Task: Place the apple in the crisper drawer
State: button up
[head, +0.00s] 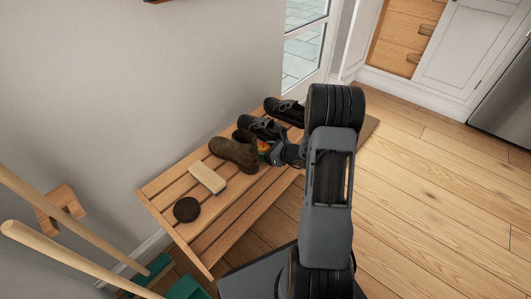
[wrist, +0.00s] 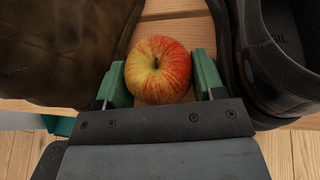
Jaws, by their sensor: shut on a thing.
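A red and yellow apple (wrist: 158,70) sits between the green fingers of my gripper (wrist: 160,82) in the wrist view, with a finger on each side of it. My gripper is shut on the apple. In the head view my gripper (head: 272,152) is low over the slatted wooden bench, among the shoes, and only a small orange patch of the apple (head: 263,146) shows. I cannot tell whether the apple touches the bench. No crisper drawer can be made out in either view.
A brown boot (head: 235,152) and dark shoes (head: 285,110) flank the gripper closely on the bench (head: 225,222). A brush (head: 207,178) and round tin (head: 187,209) lie nearer. Wooden handles (head: 70,250) lean at left. Floor (head: 430,200) is clear at right.

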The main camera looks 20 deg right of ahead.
jog(key=shift+f, duration=0.2)
jog(key=o, duration=0.7)
jog(key=shift+r, duration=0.1)
